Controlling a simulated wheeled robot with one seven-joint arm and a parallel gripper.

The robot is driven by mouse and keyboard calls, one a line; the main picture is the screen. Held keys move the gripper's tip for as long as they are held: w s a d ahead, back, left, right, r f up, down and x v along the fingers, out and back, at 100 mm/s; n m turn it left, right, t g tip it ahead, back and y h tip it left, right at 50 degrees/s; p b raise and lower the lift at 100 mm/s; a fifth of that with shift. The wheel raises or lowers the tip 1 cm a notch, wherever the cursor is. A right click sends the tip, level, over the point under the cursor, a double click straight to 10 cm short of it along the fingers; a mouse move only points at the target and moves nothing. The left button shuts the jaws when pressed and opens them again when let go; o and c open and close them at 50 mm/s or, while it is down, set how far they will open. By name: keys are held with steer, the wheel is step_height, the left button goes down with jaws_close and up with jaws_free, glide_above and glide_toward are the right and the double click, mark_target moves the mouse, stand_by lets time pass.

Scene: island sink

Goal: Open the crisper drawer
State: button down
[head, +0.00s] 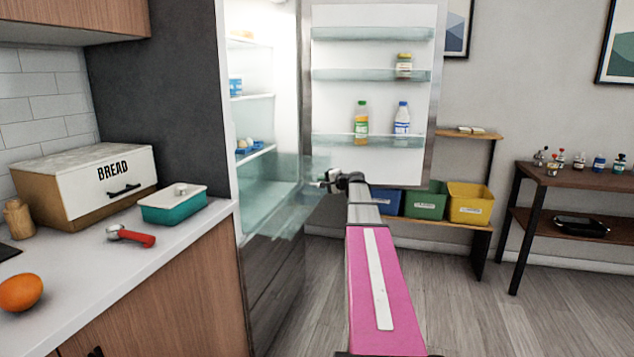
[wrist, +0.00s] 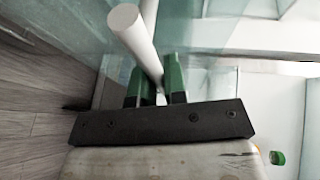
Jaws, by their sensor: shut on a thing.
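The crisper drawer (head: 270,207) is a translucent teal-green box low in the open fridge (head: 258,40). Its front part appears to stick out past the fridge's front opening, toward the open door. My gripper (head: 330,180) is at the drawer's front in the head view. In the wrist view, the green fingers (wrist: 157,88) are closed around a white round bar, the drawer handle (wrist: 131,30). Clear drawer panels show beside and behind the bar. The contents of the drawer cannot be made out.
The fridge door (head: 370,25) stands wide open, with bottles and a jar on its shelves. A counter (head: 180,225) with a bread box (head: 85,180) lies left. Blue, green and yellow bins (head: 470,203) sit on a shelf behind my arm. The floor (head: 480,310) at right is clear.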

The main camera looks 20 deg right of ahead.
steer(key=c, duration=1.2)
jaws_free()
steer(key=v, duration=1)
steer(key=shift+s+d, duration=0.25)
steer(key=shift+s, duration=0.05)
steer(key=shift+s+d+r, duration=0.1)
